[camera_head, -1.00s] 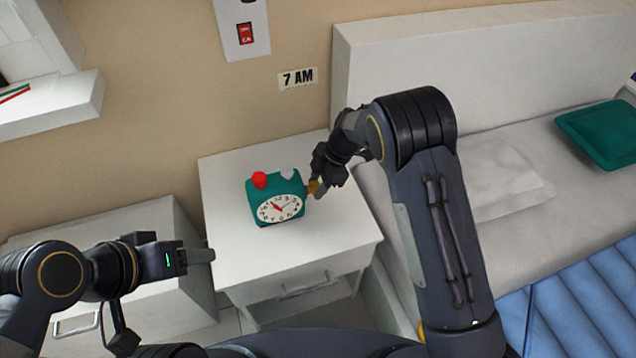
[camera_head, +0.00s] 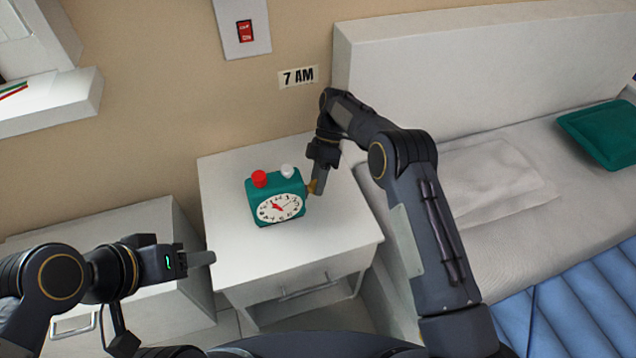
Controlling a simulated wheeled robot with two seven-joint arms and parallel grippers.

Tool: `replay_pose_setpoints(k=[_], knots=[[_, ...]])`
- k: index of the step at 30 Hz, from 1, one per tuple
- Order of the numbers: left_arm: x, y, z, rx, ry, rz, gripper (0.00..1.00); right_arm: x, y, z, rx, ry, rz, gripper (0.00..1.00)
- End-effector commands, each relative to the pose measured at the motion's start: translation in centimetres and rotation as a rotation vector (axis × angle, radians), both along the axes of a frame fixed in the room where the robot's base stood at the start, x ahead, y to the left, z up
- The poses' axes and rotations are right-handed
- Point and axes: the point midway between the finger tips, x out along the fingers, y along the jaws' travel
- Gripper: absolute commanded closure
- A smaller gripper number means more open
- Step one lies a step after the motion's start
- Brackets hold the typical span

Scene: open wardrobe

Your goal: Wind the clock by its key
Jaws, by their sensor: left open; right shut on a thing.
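A teal clock (camera_head: 256,190) stands on the white nightstand, its white dial (camera_head: 280,208) facing the front. A red button and a white button sit on its top. A small brass key (camera_head: 312,187) sticks out of its right side. My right gripper (camera_head: 317,183) is shut on the key, pointing down at the clock's right side; its fingers hide part of the key. My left gripper (camera_head: 205,258) is open and empty, left of the nightstand's front and apart from the clock.
The nightstand (camera_head: 235,245) has free top around the clock. A lower white cabinet (camera_head: 140,225) stands to the left. A bed (camera_head: 540,150) with a teal pillow (camera_head: 603,133) is at right. The wall carries a "7 AM" label (camera_head: 299,77) and a red switch (camera_head: 245,31).

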Motion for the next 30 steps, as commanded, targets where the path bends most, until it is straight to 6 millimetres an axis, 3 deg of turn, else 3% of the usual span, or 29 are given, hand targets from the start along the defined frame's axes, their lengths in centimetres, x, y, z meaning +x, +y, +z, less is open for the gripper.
replay_pose_setpoints(k=[18, 19, 24, 30], knots=[[0.0, 0.0, -0.46, 0.0, 0.0, 0.0, 0.43, 0.03, 0.21, 0.02, -0.009, 0.045, 0.001, 0.87], [0.0, 0.0, -0.46, 0.0, 0.0, 0.0, 0.43, 0.03, 0.21, 0.02, -0.009, 0.045, 0.001, 0.63], [0.0, 0.0, -0.46, 0.0, 0.0, 0.0, 0.43, 0.03, 0.17, 0.0, -0.01, 0.044, 0.002, 0.43], [0.0, 0.0, -0.46, 0.0, 0.0, 0.0, 0.43, 0.03, 0.12, -0.03, -0.011, 0.044, 0.001, 0.43]])
